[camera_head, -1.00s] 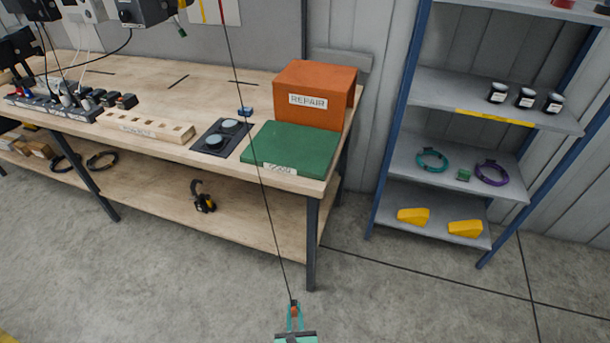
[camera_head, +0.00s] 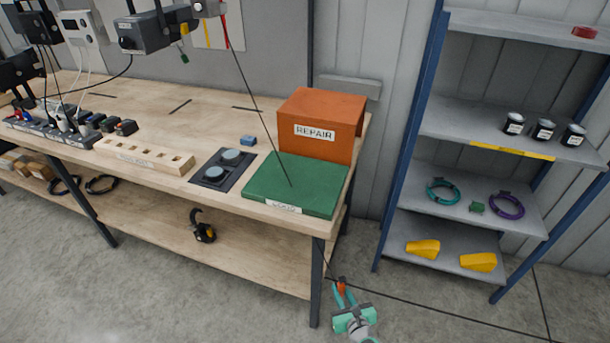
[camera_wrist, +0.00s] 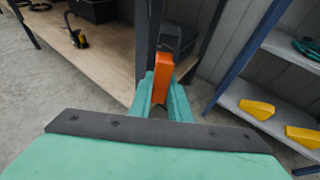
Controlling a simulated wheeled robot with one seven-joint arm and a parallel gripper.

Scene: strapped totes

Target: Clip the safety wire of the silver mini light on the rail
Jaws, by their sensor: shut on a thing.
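My gripper (camera_head: 341,289) is low in front of the bench's right front leg, its teal fingers shut on a small orange piece that appears to be the safety wire's end clip. In the wrist view this orange clip (camera_wrist: 162,80) stands between the fingers. The thin dark safety wire (camera_head: 258,112) drops from a silver-grey light (camera_head: 207,8) cut by the top edge. It runs down to the green mat, is lost to view there, and shows again between the bench edge and my gripper. The rail cannot be made out.
The wooden bench (camera_head: 160,184) holds an orange REPAIR box (camera_head: 322,109) and a green mat (camera_head: 318,188). A larger dark-grey light (camera_head: 155,28) hangs beside the silver one. A blue-framed shelf (camera_head: 475,200) stands at right. The floor between is clear.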

